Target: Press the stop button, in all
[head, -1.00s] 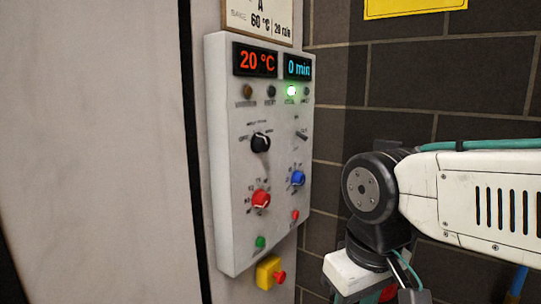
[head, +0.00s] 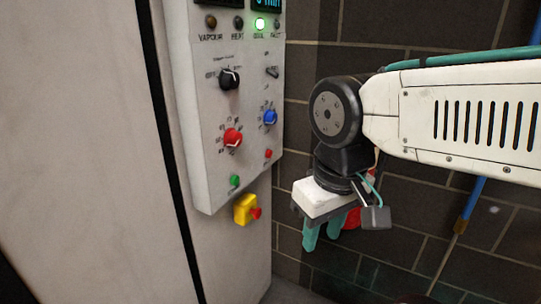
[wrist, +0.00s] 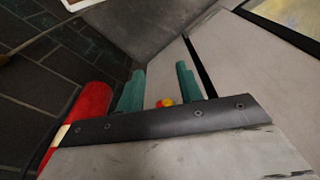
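The grey control panel (head: 205,110) hangs on the pale cabinet in the head view. A small red button (head: 268,153) sits low on its right side, and a green button (head: 235,180) sits lower left; their labels are too small to read. Below the panel is a yellow box (head: 244,209) with a red button (head: 256,213) on its front. My gripper (head: 323,240) points down to the right of the panel, apart from it, with its teal fingers spread and empty. In the wrist view the yellow box and red button (wrist: 166,103) show between the fingers (wrist: 160,78), farther off.
The panel also bears a black knob (head: 230,79), a red knob (head: 232,137), a blue knob (head: 270,118) and a lit green lamp (head: 260,24). A red cylinder (wrist: 88,112) stands by the dark tiled wall (head: 400,255). Space between gripper and panel looks clear.

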